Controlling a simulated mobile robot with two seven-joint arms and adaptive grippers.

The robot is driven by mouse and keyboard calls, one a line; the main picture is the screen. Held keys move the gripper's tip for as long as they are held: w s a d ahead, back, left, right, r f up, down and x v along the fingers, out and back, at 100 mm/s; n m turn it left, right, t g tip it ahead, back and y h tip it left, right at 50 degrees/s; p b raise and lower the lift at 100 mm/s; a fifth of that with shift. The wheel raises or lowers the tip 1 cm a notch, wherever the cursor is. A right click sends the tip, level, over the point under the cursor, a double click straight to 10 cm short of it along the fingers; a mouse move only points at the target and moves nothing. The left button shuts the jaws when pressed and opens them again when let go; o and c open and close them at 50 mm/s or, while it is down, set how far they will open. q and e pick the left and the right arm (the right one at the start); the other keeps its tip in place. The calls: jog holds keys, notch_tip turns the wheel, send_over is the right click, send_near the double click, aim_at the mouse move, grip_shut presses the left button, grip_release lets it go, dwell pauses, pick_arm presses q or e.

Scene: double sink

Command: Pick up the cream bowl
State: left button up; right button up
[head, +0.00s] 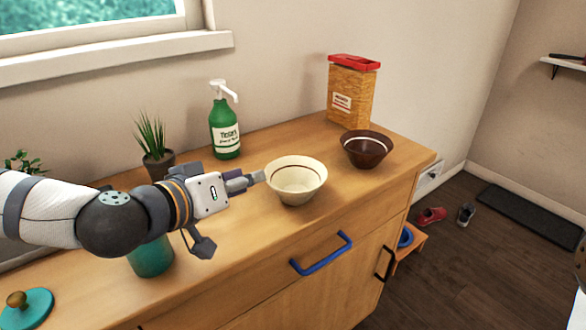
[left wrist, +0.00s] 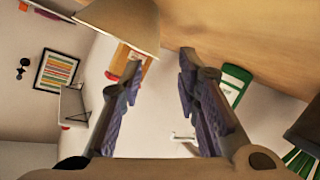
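The cream bowl (head: 297,181) stands upright on the wooden counter, with a dark line around its inside. My left gripper (head: 231,212) is just left of the bowl in the head view. Its fingers are spread and nothing is between them. One fingertip is close to the bowl's left rim; I cannot tell whether it touches. In the left wrist view the bowl (left wrist: 122,22) is at the upper left, beside the open fingers (left wrist: 158,72) and outside the gap between them. My right gripper does not show.
A brown bowl (head: 367,149) stands right of the cream bowl, before a red-lidded box (head: 351,92). A green pump bottle (head: 225,127) and potted plant (head: 153,145) stand behind my left gripper. A teal container (head: 151,257) is below my arm. Counter in front of the cream bowl is clear.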

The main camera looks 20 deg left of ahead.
aim_at(269, 168)
pick_arm(q)
jog(key=shift+w+a, duration=0.2)
jog(key=shift+w, duration=0.25)
jog(key=shift+w+f, duration=0.2)
jog(key=shift+w, duration=0.15)
jog(key=b+x, duration=0.1)
jog(key=x, duration=0.1)
jog(key=d+b+x, duration=0.1)
jog(key=x, duration=0.2)
jog(key=shift+w+d, duration=0.1)
jog(key=shift+w, duration=0.5)
jog(key=shift+d+r, duration=0.1)
jog(key=shift+r, duration=0.1)
grip_shut()
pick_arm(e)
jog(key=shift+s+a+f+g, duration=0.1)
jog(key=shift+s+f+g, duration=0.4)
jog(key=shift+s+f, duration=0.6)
